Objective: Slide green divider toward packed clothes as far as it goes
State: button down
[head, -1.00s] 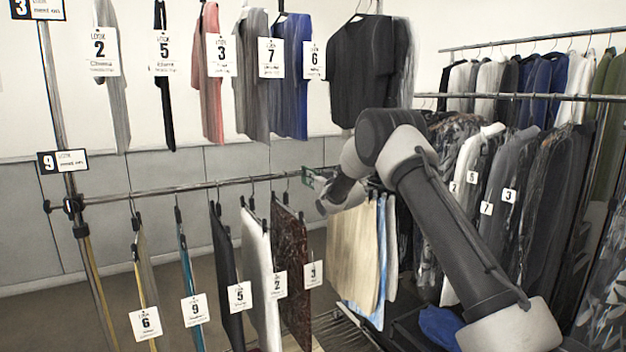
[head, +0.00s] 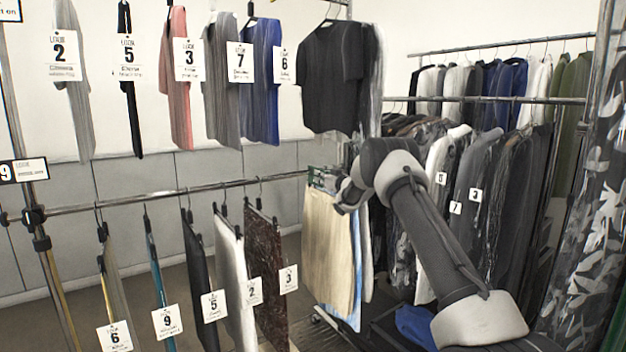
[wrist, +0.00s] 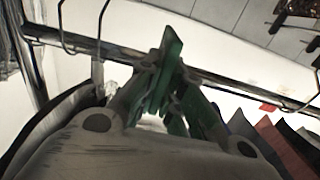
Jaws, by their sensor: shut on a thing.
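The green divider (head: 324,178) sits on the lower rail (head: 170,194), partly hidden by my gripper (head: 338,190) in the head view. In the wrist view, upright green pieces (wrist: 163,75) stand between the fingers of my gripper (wrist: 165,92) at the rail. My gripper is shut on the divider. Closely packed garments (head: 328,245), beige, blue and white, hang just below and beside it in the head view. I cannot tell whether the divider touches their hangers.
Spaced garments with number tags, such as a dark red one (head: 264,265), hang left on the same rail. A dark shirt (head: 332,78) and other garments hang above. A crowded rack (head: 480,190) stands right, behind my arm. A blue cloth (head: 415,325) lies low.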

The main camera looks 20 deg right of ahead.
jog(key=shift+d, duration=0.25)
jog(key=c, duration=1.6)
grip_release()
jog(key=shift+d, duration=0.1)
jog(key=shift+o, duration=0.2)
jog(key=v, duration=1.1)
jog(key=shift+s, duration=0.4)
jog(key=shift+d, duration=0.1)
